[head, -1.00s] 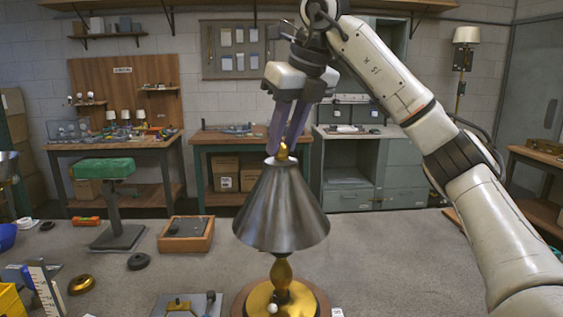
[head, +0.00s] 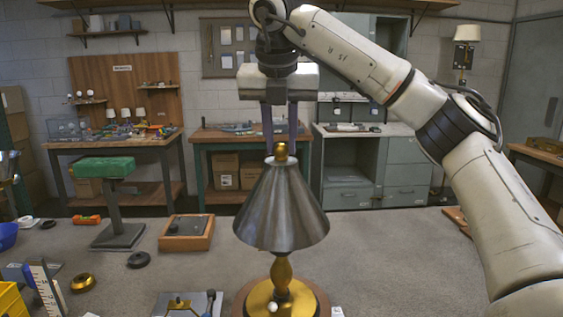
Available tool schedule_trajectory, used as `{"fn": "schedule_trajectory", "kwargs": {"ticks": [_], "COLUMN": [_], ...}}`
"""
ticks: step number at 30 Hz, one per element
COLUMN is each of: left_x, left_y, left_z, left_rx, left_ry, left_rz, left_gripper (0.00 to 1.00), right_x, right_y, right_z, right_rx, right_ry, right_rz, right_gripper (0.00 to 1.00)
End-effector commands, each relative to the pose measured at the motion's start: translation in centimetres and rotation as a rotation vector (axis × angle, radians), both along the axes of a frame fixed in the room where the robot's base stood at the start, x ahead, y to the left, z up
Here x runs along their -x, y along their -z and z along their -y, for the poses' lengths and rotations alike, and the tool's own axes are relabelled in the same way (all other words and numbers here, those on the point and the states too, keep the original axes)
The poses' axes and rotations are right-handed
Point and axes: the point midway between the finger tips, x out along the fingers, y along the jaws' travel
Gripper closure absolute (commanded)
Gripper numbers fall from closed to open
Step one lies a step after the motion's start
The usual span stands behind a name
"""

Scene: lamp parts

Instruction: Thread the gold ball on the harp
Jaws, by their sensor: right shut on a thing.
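The gold ball (head: 281,149) sits at the top of the lamp, just above the top opening of the grey metal shade (head: 281,210). My right gripper (head: 281,151) points straight down from above, with one purple finger on each side of the ball, shut on it. The harp is hidden inside the shade, so I cannot see how far the ball is on its thread. The lamp's gold stem (head: 281,272) and round base stand upright below the shade. My left gripper does not show.
A grey plate with a gold part (head: 178,304) lies left of the lamp base. A wooden tray (head: 187,234), a stand with a green top (head: 103,168) and a dark ring (head: 139,260) are farther left. The bench right of the lamp is largely clear.

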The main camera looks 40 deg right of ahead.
Motion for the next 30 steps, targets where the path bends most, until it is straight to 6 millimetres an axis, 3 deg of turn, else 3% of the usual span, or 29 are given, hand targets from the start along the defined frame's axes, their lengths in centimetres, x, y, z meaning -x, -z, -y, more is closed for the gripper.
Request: {"fn": "schedule_trajectory", "kwargs": {"ticks": [9, 22, 30], "left_x": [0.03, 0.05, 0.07], "left_y": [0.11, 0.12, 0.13], "left_z": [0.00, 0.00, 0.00], "left_rx": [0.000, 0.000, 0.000], "left_ry": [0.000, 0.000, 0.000], "left_rz": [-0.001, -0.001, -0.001], "left_gripper": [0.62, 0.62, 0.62], "right_x": [-0.14, -0.20, -0.53], "right_y": [0.60, 0.69, 0.65], "right_z": [-0.25, -0.25, -0.24], "right_rx": [0.001, -0.001, 0.003], "right_ry": [0.417, 0.500, 0.903], "right_rz": [-0.017, -0.019, -0.012], "right_gripper": [1.00, 1.00, 1.00]}}
